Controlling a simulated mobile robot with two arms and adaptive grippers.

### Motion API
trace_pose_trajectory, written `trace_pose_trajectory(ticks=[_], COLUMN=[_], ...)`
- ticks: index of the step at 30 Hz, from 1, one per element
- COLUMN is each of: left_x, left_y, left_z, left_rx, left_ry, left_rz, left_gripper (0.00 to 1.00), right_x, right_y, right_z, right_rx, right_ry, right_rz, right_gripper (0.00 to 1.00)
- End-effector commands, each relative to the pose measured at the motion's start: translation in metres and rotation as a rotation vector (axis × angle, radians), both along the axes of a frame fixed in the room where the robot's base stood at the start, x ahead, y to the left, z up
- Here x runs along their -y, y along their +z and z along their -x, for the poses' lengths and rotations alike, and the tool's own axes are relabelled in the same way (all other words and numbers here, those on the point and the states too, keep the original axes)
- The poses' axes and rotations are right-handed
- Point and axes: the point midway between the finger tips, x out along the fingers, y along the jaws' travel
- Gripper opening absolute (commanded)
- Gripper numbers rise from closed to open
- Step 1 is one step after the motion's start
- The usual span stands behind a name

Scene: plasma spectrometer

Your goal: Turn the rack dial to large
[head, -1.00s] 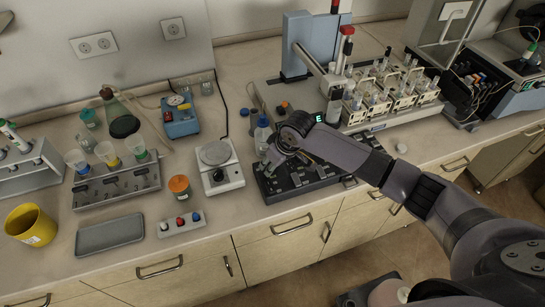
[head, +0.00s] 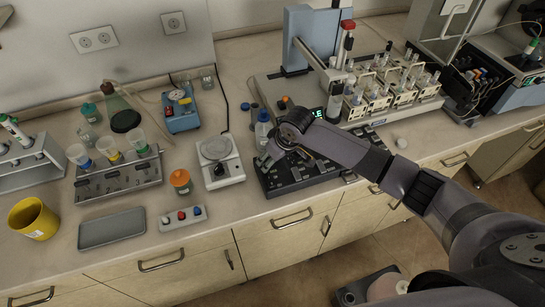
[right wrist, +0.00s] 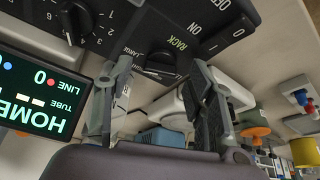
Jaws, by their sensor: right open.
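The rack dial (right wrist: 161,63) is a dark round knob on a black panel, under the word RACK in the right wrist view. The label LARGE stands to its left. I cannot tell clearly where its pointer sits. My right gripper (right wrist: 160,72) is open, with one finger at each side of the dial in this view; contact cannot be told. In the head view, the right gripper (head: 270,156) is over the black control panel (head: 325,168), and the arm hides much of that panel, including the dial. My left gripper is not in view.
A lit green display (right wrist: 38,95) and another knob (right wrist: 74,20) are near the dial. A white-capped bottle (head: 262,130) stands close behind the gripper. A balance (head: 219,160) is to the left. Racks of vials (head: 385,90) stand behind, at the right.

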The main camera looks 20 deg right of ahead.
Motion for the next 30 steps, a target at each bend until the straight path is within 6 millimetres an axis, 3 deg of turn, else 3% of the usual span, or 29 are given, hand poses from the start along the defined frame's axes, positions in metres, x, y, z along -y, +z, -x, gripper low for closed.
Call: trace_pose_trajectory(ticks=[10,24,30], left_x=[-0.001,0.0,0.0], left_y=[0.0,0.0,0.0], left_z=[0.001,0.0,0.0], left_rx=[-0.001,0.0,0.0], left_ry=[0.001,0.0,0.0], left_rz=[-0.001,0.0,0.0], left_gripper=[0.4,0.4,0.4], right_x=[0.002,0.016,0.019], right_y=[0.01,0.094,0.109], right_z=[0.004,0.035,0.041], right_rx=[0.0,0.002,-0.001], right_ry=[0.0,0.0,0.001], right_rz=[0.0,0.0,0.001], right_gripper=[0.5,0.5,0.5])
